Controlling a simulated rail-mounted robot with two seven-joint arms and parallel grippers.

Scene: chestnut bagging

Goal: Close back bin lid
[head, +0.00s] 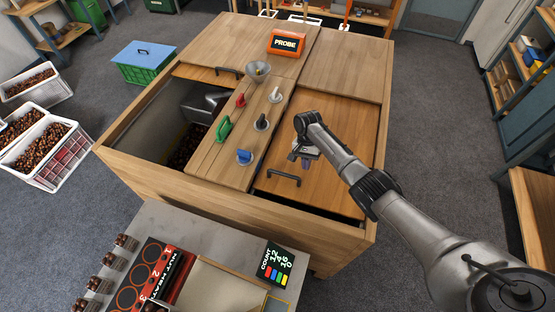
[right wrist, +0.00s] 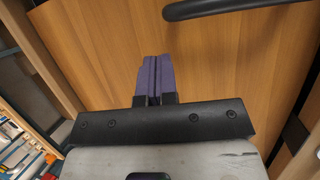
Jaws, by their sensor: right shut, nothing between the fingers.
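A wooden chest (head: 150,188) has sliding lids. The front right lid (head: 335,125) with a black handle (head: 284,177) covers most of its opening, leaving a dark gap along the front edge. At the left, a lid with a handle (head: 228,72) sits pushed back, mostly hidden under the back left panel, and the bin below is open. My right gripper (head: 306,161) is shut and empty above the front right lid, beside its handle. In the right wrist view its purple fingers (right wrist: 153,80) are together, apart from a black handle (right wrist: 235,8). My left gripper is out of view.
Chestnuts (head: 185,150) and a grey metal object (head: 203,103) show in the open bin. A central strip carries coloured knobs (head: 245,157) and a funnel (head: 258,70). An orange PROBE box (head: 286,43) stands behind. A grey counter (head: 180,220) lies in front.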

